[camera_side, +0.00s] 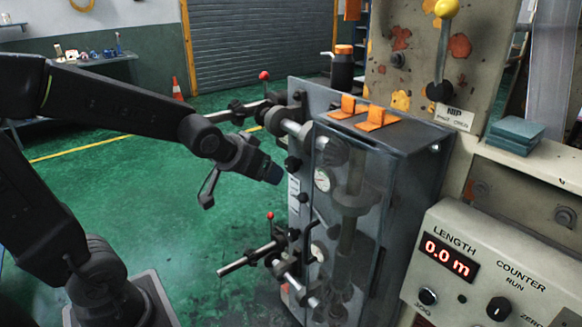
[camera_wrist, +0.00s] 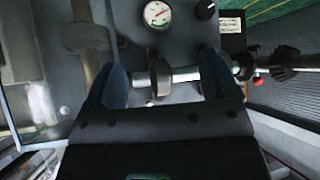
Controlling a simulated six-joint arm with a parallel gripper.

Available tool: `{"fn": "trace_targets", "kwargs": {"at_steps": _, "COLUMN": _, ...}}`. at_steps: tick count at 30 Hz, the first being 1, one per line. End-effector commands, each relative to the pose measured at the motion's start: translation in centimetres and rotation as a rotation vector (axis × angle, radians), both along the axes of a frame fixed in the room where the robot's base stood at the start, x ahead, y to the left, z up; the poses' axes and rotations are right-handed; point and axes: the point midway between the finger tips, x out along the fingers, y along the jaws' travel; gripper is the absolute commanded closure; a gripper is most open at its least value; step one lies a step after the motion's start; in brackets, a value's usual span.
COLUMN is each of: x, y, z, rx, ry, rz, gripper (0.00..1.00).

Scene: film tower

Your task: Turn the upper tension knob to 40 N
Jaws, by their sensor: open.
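A black tension knob (camera_side: 292,163) sits on the front panel of the grey film tower (camera_side: 345,110), beside the upper round gauge (camera_side: 322,180). In the wrist view the black knob (camera_wrist: 205,8) is at the top edge, partly cut off, right of the gauge (camera_wrist: 158,14). The gauge has green and red marks; its reading is too small to tell. My gripper (camera_side: 268,170) is in front of the panel, apart from the knob. In the wrist view my gripper (camera_wrist: 167,82) shows two blue fingers spread wide, with nothing held between them.
A metal shaft with a collar (camera_wrist: 160,74) lies beyond the fingers in the wrist view. Red-tipped levers (camera_side: 264,76) and lower rods (camera_side: 248,258) stick out from the tower. A lower gauge (camera_side: 317,252) is below. A counter box (camera_side: 490,260) stands at right.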

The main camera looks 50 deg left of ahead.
Motion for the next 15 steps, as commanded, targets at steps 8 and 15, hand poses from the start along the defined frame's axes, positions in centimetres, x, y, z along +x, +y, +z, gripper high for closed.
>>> {"fn": "trace_targets", "kwargs": {"at_steps": 8, "x": 7.6, "y": 7.9, "z": -5.2, "rx": -0.074, "ry": -0.293, "rz": 0.101, "gripper": 0.20}}
{"fn": "trace_targets", "kwargs": {"at_steps": 15, "x": 9.5, "y": 12.9, "z": -10.6, "rx": -0.260, "ry": -0.559, "rz": 0.113, "gripper": 0.20}}
